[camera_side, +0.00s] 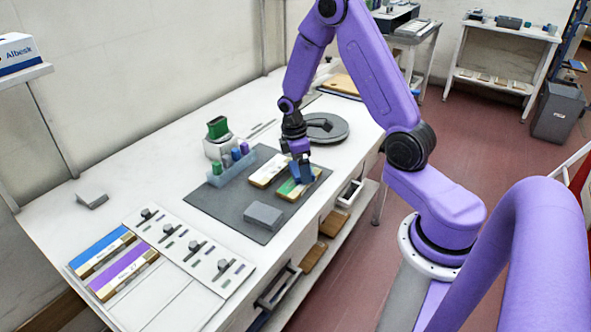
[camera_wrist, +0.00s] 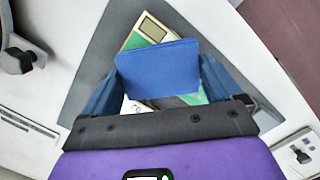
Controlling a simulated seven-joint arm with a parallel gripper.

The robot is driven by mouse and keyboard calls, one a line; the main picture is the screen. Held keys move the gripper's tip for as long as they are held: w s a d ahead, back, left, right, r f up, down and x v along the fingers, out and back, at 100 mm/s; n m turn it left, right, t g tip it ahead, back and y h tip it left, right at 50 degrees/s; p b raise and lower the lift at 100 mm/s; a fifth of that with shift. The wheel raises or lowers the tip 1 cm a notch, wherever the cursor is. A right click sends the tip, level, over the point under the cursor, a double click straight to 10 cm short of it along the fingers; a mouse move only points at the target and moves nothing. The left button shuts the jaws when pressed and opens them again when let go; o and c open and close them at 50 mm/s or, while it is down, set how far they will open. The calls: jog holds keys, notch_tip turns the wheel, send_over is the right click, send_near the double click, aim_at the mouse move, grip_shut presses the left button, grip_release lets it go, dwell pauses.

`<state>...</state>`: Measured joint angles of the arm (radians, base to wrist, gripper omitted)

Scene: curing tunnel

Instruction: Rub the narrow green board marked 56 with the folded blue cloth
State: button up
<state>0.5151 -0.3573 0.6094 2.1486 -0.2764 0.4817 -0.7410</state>
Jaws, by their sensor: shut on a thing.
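My gripper (camera_side: 299,165) points down over the dark mat and is shut on the folded blue cloth (camera_wrist: 158,70), which hangs between its fingers. The cloth also shows in the side view (camera_side: 304,174). It is over the narrow green board (camera_side: 287,189) at the mat's right side; I cannot tell whether it touches. The cloth and gripper cover part of this board, and no number on it is legible. In the wrist view a board end with a dark rectangle (camera_wrist: 152,28) shows beyond the cloth, with green below it. A cream board (camera_side: 266,171) lies beside the green one.
The dark mat (camera_side: 225,207) also bears a grey block (camera_side: 263,215) and a pale blue rack (camera_side: 217,180) of small bottles. A green-topped white device (camera_side: 217,148) and a round grey plate (camera_side: 335,137) stand behind. Blue (camera_side: 101,249) and purple (camera_side: 123,273) boards lie front left.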

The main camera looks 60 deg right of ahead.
aim_at(288, 189)
jog(key=shift+d, duration=1.7)
jog(key=shift+a, duration=5.45)
jog(key=shift+a+r, duration=0.2)
jog(key=shift+r, duration=0.35)
jog(key=shift+a+r, duration=0.15)
jog(key=shift+r, duration=3.3)
